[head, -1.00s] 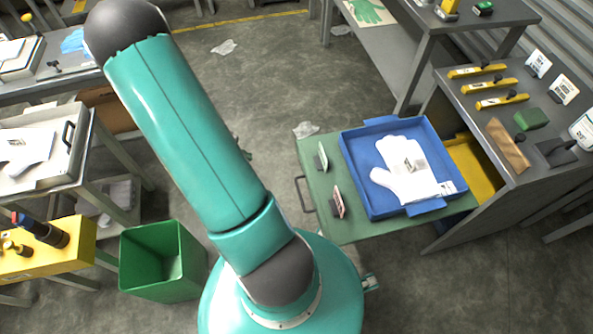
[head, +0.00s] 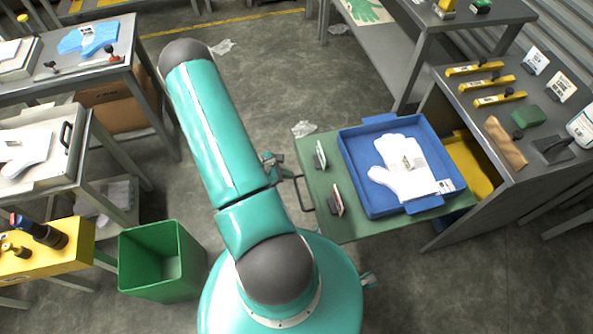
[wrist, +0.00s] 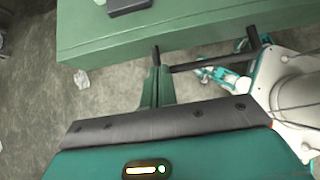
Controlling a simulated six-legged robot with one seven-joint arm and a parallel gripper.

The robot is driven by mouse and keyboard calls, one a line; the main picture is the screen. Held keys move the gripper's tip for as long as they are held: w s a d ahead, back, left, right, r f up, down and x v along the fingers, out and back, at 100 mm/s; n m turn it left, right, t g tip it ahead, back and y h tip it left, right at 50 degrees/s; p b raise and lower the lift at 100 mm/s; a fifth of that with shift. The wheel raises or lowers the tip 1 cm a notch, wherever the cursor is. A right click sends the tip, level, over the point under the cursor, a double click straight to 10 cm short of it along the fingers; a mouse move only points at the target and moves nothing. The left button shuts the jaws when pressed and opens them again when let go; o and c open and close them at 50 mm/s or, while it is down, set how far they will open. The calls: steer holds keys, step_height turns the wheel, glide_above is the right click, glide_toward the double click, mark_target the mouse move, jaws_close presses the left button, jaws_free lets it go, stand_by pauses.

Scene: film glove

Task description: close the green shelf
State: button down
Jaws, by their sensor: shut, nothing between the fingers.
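The green shelf (head: 355,225) is pulled out from the grey bench on the right and holds a blue tray (head: 375,205) with white gloves (head: 405,170). A dark handle (head: 301,194) is on the shelf's left edge. In the wrist view the shelf's green front (wrist: 200,30) spans the top, with the handle bar (wrist: 210,63) below it. My gripper (head: 275,163) is beside the shelf's left edge, near the handle. In the wrist view my gripper (wrist: 156,75) is shut and empty, its fingers at the handle's left end; I cannot tell whether they touch it.
Two small card holders (head: 336,200) stand on the shelf. A yellow bin (head: 470,165) sits inside the bench behind the tray. A green bin (head: 160,260) and work tables are on the left. The floor beyond my arm is mostly open.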

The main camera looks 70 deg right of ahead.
mark_target(304, 173)
steer(key=shift+s+d+r, duration=0.1)
steer(key=shift+s+d, duration=0.4)
steer(key=shift+s, duration=0.25)
steer(key=shift+s+d+r, duration=0.1)
steer(key=shift+s+d, duration=0.35)
steer(key=shift+s, duration=0.3)
steer(key=shift+d, duration=0.1)
